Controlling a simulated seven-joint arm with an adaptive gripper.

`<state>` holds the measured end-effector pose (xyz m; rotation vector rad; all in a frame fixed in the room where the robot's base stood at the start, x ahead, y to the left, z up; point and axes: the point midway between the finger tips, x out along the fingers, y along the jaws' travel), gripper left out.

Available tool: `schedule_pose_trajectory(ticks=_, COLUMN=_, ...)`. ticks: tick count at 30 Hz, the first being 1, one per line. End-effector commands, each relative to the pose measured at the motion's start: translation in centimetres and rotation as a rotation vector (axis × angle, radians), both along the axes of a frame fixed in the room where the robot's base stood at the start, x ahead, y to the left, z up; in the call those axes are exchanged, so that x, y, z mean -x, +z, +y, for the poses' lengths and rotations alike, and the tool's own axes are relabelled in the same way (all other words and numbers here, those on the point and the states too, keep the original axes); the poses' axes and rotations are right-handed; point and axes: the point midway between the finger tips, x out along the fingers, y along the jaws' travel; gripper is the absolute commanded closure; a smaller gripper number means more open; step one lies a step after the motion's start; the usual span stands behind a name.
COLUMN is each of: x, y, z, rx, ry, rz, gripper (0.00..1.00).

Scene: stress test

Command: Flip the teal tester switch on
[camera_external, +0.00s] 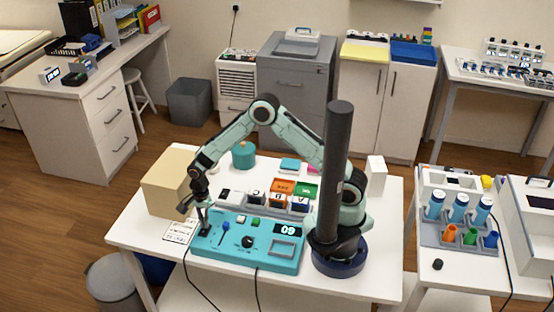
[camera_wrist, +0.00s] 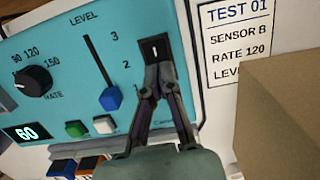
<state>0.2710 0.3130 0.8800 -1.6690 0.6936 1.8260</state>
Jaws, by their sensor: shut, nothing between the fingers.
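The teal tester (camera_external: 275,262) lies on the white table, and its panel (camera_wrist: 55,65) fills much of the wrist view. Its black rocker switch (camera_wrist: 155,49) is marked with a white line. The display (camera_wrist: 25,133) reads 60. A rate dial (camera_wrist: 33,82) and a blue level slider (camera_wrist: 110,98) are beside the switch. My gripper (camera_wrist: 159,76) is shut and empty, its fingertips at the switch's near edge. I cannot tell whether they touch it. In the external view my gripper (camera_external: 203,222) points down at the tester's left end and hides most of the switch.
A cardboard box (camera_external: 166,183) stands close to my gripper, and it also shows in the wrist view (camera_wrist: 285,120). A printed card (camera_external: 181,231) lies left of the tester. Coloured bins (camera_external: 283,187) and a teal canister (camera_external: 243,156) stand behind it.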

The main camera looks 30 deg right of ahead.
Motion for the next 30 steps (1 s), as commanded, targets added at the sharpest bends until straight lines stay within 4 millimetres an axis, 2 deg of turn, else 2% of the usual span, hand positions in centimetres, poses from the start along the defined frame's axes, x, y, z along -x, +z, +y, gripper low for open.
schedule_pose_trajectory(ticks=5, x=0.1, y=0.9, z=0.1, rx=-0.002, ry=0.001, rz=-0.002, gripper=1.00)
schedule_pose_trajectory(ticks=8, x=0.2, y=2.4, z=0.3, rx=-0.003, ry=0.000, rz=-0.003, gripper=1.00)
schedule_pose_trajectory(ticks=15, x=0.7, y=8.0, z=0.8, rx=-0.004, ry=0.001, rz=-0.004, gripper=1.00)
schedule_pose_trajectory(ticks=21, x=1.1, y=11.8, z=1.2, rx=-0.003, ry=0.000, rz=-0.003, gripper=1.00)
schedule_pose_trajectory(ticks=25, x=1.3, y=13.2, z=1.3, rx=-0.001, ry=-0.001, rz=-0.002, gripper=1.00)
schedule_pose_trajectory(ticks=30, x=1.4, y=13.9, z=1.4, rx=0.000, ry=-0.001, rz=0.000, gripper=1.00)
